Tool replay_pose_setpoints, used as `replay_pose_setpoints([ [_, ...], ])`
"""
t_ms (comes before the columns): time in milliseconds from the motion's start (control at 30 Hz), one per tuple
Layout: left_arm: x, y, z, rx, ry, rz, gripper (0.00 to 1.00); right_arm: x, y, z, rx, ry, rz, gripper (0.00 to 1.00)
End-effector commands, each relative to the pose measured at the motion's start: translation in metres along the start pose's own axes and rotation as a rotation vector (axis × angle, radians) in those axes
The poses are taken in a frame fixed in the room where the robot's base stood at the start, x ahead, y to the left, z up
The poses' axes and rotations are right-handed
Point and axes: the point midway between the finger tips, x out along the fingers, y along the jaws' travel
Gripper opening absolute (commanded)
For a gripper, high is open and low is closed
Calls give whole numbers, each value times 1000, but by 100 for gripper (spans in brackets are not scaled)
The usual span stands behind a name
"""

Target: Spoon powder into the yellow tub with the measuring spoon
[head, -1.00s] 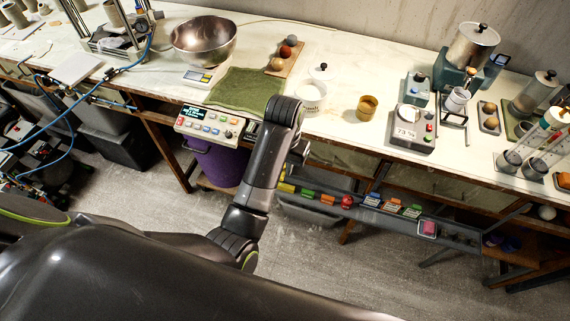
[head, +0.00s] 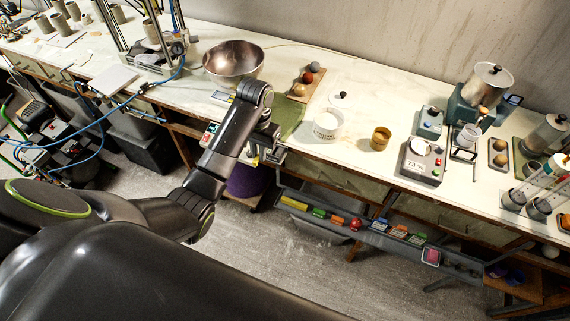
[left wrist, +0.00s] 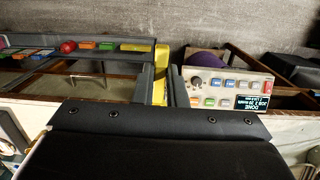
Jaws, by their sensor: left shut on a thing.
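My left gripper (head: 272,156) is at the front edge of the bench, by the green cloth. In the left wrist view its fingers (left wrist: 157,88) are shut on a narrow yellow thing (left wrist: 161,62), which looks like the measuring spoon's handle. The spoon's bowl cannot be made out. A white tub (head: 327,122), with pale contents that look like powder, stands on the bench right of my gripper. A small yellow tub (head: 380,138) stands upright to its right, apart from it. My right gripper is not in view.
A metal bowl (head: 234,62) and a green cloth (head: 291,117) are at the left. A rail (head: 375,236) of coloured items runs below the bench front. The left wrist view shows a button panel (left wrist: 228,88).

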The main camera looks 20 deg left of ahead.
Motion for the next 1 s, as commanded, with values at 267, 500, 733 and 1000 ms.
replay_pose_setpoints([
  [267,-28,-112,-6,-71,-67,1,0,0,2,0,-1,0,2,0],
  [500,-71,-217,0,-147,-129,19,0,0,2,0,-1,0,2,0],
  [733,-109,-287,8,-200,-176,38,0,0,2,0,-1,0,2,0],
  [1000,-137,-325,16,-231,-220,48,0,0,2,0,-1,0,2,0],
])
